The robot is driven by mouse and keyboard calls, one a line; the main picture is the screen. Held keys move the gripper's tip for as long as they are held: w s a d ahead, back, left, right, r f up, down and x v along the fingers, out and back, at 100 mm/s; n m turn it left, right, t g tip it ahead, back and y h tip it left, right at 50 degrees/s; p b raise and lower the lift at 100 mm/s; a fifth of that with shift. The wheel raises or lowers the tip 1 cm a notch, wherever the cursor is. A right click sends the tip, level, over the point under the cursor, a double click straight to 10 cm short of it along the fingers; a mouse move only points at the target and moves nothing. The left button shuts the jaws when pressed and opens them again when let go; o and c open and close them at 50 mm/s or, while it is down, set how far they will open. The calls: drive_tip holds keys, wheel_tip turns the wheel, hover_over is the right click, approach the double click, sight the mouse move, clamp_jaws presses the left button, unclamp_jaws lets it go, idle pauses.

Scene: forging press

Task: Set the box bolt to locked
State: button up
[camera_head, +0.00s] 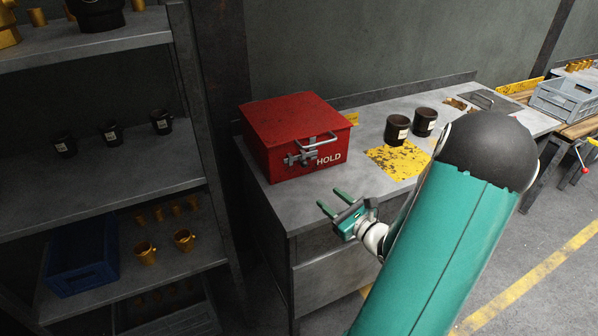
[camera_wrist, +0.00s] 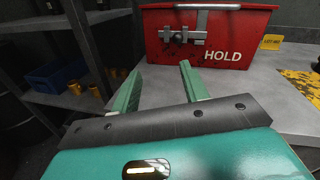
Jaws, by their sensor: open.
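A red box (camera_head: 297,135) marked HOLD stands on the grey workbench, and it also shows in the wrist view (camera_wrist: 245,27). Its front carries a grey metal bolt (camera_head: 302,157) with a handle, left of the lettering; the bolt shows in the wrist view too (camera_wrist: 184,36). A bar handle (camera_head: 318,141) sits above it. My gripper (camera_head: 330,201) is open and empty, in front of the bench edge and apart from the box. In the wrist view its two green fingers (camera_wrist: 157,84) point toward the box, below the bolt.
The workbench (camera_head: 358,165) has free room right of the box. Two dark cups (camera_head: 397,130) stand behind a worn yellow patch (camera_head: 398,160). Shelving (camera_head: 100,180) with cups, brass parts and a blue crate (camera_head: 80,262) stands at left.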

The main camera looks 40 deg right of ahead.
drive_tip(key=s+a, duration=0.1)
drive_tip(key=s, duration=1.2)
drive_tip(key=shift+s, duration=0.4)
drive_tip(key=shift+w+a, duration=0.1)
drive_tip(key=w+a+r+n+g+y, duration=0.2)
drive_tip(key=w+a+n+g+y, duration=0.15)
drive_tip(key=a+n, duration=0.35)
drive_tip(key=w+a+r+n+g+y, duration=0.1)
drive_tip(key=w+a+n+g+y, duration=0.15)
drive_tip(key=a+n+g, duration=0.4)
drive_tip(key=w+a+r+n+g+y, duration=0.2)
drive_tip(key=a+n+y, duration=0.2)
drive_tip(key=a, duration=0.5)
drive_tip(key=s+a+r+n+h, duration=0.1)
drive_tip(key=a+r+n+h, duration=0.7)
drive_tip(key=n, duration=0.9)
wheel_tip(320, 180, up, 3)
drive_tip(key=a, duration=0.2)
drive_tip(key=shift+s+a+f+h, duration=0.2)
drive_tip(key=shift+a+h, duration=0.1)
drive_tip(key=shift+h, duration=0.1)
